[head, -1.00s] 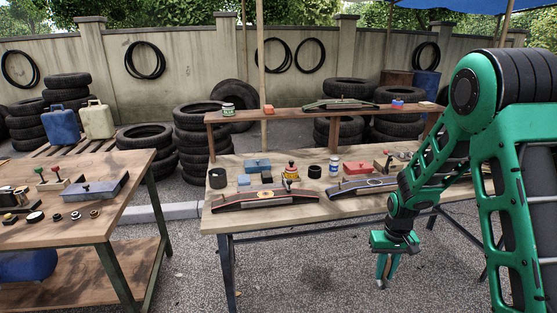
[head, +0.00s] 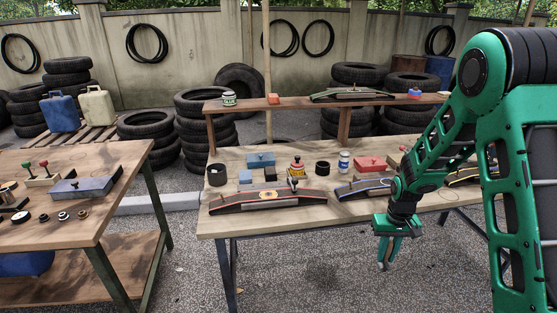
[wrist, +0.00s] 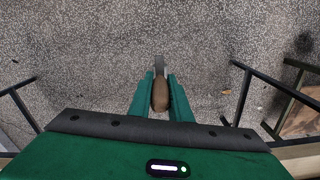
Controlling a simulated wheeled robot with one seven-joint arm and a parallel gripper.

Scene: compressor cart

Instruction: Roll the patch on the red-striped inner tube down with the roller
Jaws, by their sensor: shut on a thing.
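The red-striped inner tube (head: 235,207) lies over a long dark curved stand on the front left of the middle bench. An orange-edged patch (head: 268,195) sits near the top of its arch. My gripper (head: 385,258) hangs in front of the bench, below its top, right of this tube and apart from it. In the wrist view my gripper (wrist: 160,92) is shut on the roller's brown handle (wrist: 160,97). A grey end of the roller (wrist: 160,64) points away from the fingers, over bare ground.
A blue-striped tube (head: 365,187) on its stand is beside the red-striped one. Behind are a blue box (head: 261,160), a red box (head: 371,164), a dark cup (head: 217,175) and a white can (head: 344,161). A raised shelf (head: 250,104) spans the back. Another table (head: 75,225) stands left.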

